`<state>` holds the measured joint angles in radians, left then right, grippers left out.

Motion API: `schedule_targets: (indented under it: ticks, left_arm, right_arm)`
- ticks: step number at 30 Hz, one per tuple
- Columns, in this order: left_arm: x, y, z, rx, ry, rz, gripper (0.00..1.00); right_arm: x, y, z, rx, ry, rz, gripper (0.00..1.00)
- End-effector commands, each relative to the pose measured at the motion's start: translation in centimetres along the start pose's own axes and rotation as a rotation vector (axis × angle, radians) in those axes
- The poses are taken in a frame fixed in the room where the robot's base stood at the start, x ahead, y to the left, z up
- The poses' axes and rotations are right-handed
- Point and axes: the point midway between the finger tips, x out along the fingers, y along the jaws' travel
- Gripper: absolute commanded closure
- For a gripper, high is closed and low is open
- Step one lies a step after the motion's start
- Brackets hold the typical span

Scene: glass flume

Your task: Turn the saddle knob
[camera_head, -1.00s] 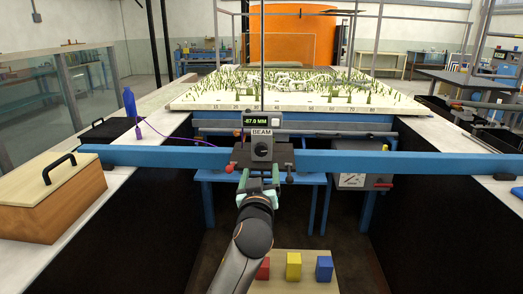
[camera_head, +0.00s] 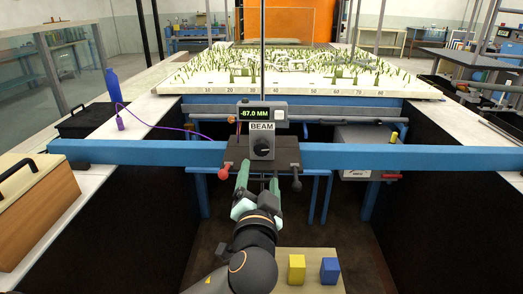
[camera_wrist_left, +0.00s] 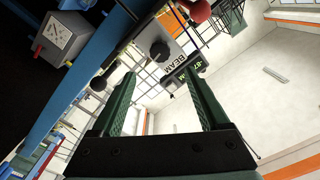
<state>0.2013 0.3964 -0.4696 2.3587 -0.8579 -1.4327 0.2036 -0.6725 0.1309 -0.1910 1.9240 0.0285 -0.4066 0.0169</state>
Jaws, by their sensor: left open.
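The black saddle knob (camera_head: 263,149) is on the front of the grey saddle box marked BEAM, under a display reading -87.0 MM. The saddle (camera_head: 236,151) sits on the blue beam. My left gripper (camera_head: 258,174) is open and empty, its green fingers pointing at the saddle just below the knob. In the left wrist view the knob (camera_wrist_left: 159,50) shows beyond the open fingertips (camera_wrist_left: 160,76), apart from them. My right gripper is not in view.
A red-ended lever (camera_head: 224,173) and a black-ended one (camera_head: 297,184) hang from the saddle beside my fingers. The blue beam (camera_head: 400,156) spans the flume. A purple cable runs along its left part. Yellow (camera_head: 296,268) and blue (camera_head: 329,270) blocks lie below.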

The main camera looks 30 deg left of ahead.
Motion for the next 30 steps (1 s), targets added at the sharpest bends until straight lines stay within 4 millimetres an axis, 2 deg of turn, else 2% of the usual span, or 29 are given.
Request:
schedule_targets:
  ticks: [9, 15, 20, 28, 30]
  left_arm:
    - [6.7, -0.2, -0.1, 0.003, 0.0, -0.005, 0.22]
    - [9.4, -0.1, -0.1, 0.0, -0.001, -0.002, 0.22]
    - [10.3, -0.1, 0.0, -0.002, 0.0, -0.001, 0.22]
    - [10.4, 0.0, 0.0, -0.002, 0.0, 0.0, 0.22]
    - [10.4, 0.0, 0.0, -0.002, 0.0, 0.0, 0.3]
  right_arm:
    - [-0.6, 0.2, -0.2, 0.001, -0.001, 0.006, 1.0]
    - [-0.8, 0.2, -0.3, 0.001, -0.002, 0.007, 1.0]
    - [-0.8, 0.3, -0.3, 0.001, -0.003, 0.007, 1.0]
    - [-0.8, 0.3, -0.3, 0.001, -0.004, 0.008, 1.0]
    - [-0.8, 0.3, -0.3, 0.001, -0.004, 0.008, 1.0]
